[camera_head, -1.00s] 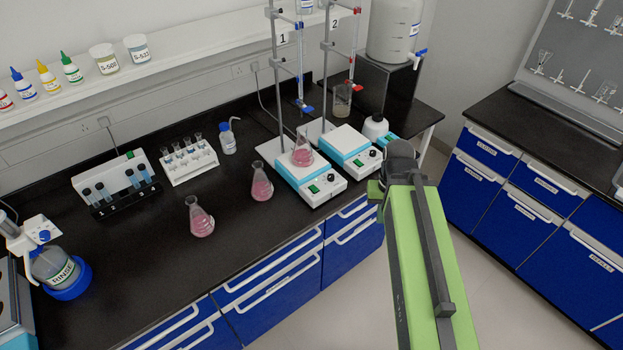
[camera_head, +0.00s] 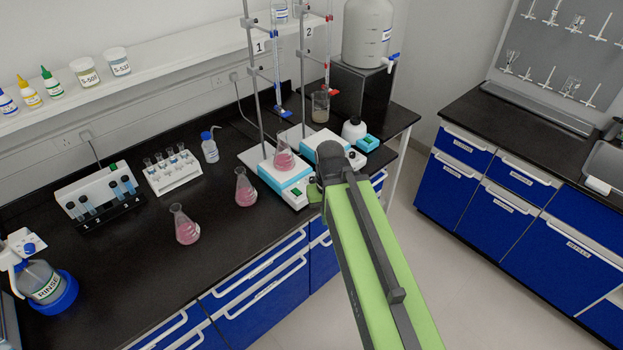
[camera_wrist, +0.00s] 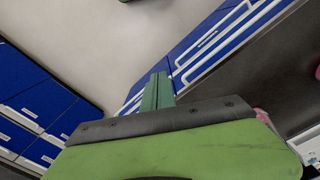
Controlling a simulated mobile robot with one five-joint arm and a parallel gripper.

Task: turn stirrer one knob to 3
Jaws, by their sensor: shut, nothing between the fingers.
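Stirrer one (camera_head: 287,178), a white and light-blue hotplate under the number 1 sign, stands at the bench's front edge with a flask of pink liquid (camera_head: 284,157) on its plate. Its front panel has a green switch (camera_head: 297,192); its knob lies at the panel's right end, close to my arm, and its setting is too small to read. My gripper (camera_wrist: 157,92) is shut and empty in the wrist view, pointing toward the blue drawer fronts. In the head view, my arm's end is just right of stirrer one's front, and the fingertips are mostly hidden.
Two more pink flasks (camera_head: 245,190) (camera_head: 187,228) stand left of stirrer one. Stands with burettes (camera_head: 277,80) rise behind. The floor (camera_head: 440,270) in front of the drawers is clear.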

